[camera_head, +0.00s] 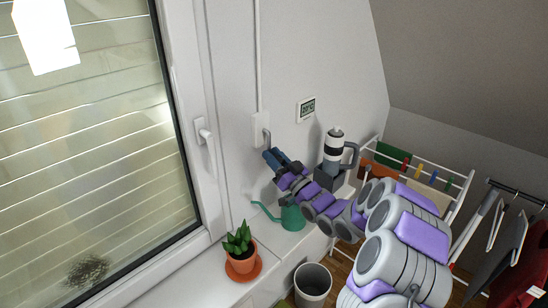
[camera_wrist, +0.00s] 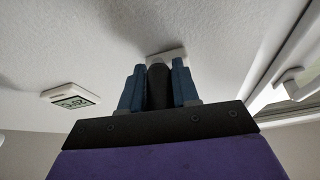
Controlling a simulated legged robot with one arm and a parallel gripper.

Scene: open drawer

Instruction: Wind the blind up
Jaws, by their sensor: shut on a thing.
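The blind (camera_head: 95,130) shows as pale horizontal slats across the window at the left. A white winder box (camera_head: 259,128) sits on the wall to the right of the window, with a grey crank (camera_head: 267,141) coming out of it. My gripper (camera_head: 272,155) is at the crank's lower end. In the wrist view my gripper (camera_wrist: 160,84) has its blue fingers on either side of a dark crank knob (camera_wrist: 158,84), shut on it. The white box (camera_wrist: 168,55) shows just beyond the fingers. The fingers hide part of the knob.
A window handle (camera_head: 204,132) is left of the winder. A potted plant (camera_head: 240,248) and a green watering can (camera_head: 291,217) stand on the sill below. A thermostat display (camera_head: 306,109), a coffee-pot-like appliance (camera_head: 334,152) and a drying rack (camera_head: 455,205) are to the right.

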